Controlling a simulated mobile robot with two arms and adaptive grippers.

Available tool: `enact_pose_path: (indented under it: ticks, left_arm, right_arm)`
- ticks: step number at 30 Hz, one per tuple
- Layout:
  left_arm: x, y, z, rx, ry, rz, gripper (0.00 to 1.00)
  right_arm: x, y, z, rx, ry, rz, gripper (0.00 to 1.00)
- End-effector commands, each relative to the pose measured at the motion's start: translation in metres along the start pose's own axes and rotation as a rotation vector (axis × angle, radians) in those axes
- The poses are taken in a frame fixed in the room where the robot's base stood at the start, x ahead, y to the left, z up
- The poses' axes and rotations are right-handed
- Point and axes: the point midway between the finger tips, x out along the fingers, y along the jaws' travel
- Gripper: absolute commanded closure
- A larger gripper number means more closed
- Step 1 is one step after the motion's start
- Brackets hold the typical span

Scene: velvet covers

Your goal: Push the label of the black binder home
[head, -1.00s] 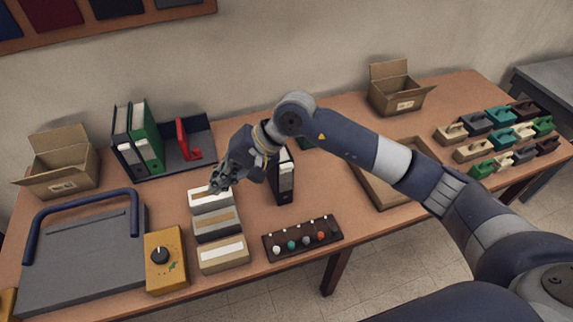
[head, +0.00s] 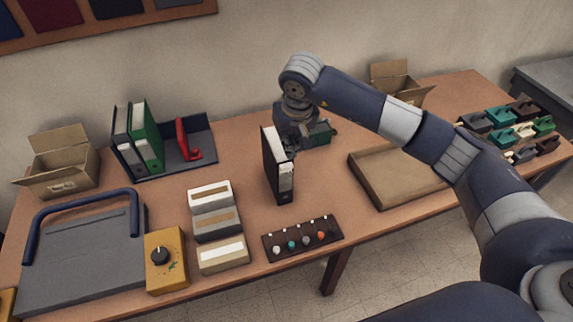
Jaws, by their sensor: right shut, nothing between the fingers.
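The black binder (head: 271,165) stands upright near the middle of the table, its spine facing the front right. A white label (head: 286,170) shows on the spine, and its upper end stands at about the binder's top. My right gripper (head: 291,153) is shut and empty, at the label's upper end. I cannot tell whether the fingertips touch the label. The gripper hides part of the binder's top edge. My left gripper is not in view.
Label boxes (head: 216,222) stand to the left, and a dark rack with coloured knobs (head: 302,239) in front. An empty wooden tray (head: 385,180) lies to the right. Other binders (head: 146,135) stand at the back left.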

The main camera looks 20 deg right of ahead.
Motion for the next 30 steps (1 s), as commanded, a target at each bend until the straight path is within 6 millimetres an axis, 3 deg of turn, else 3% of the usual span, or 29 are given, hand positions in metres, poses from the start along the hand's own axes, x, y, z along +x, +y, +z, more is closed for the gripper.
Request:
enact_pose_path:
  ticks: [15, 30]
  left_arm:
    - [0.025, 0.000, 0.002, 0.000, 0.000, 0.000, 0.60]
    - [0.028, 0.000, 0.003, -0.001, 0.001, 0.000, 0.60]
  right_arm:
    - [0.058, -0.001, 0.001, 0.001, -0.002, -0.003, 1.00]
    - [0.069, -0.001, 0.000, 0.000, 0.000, -0.002, 1.00]
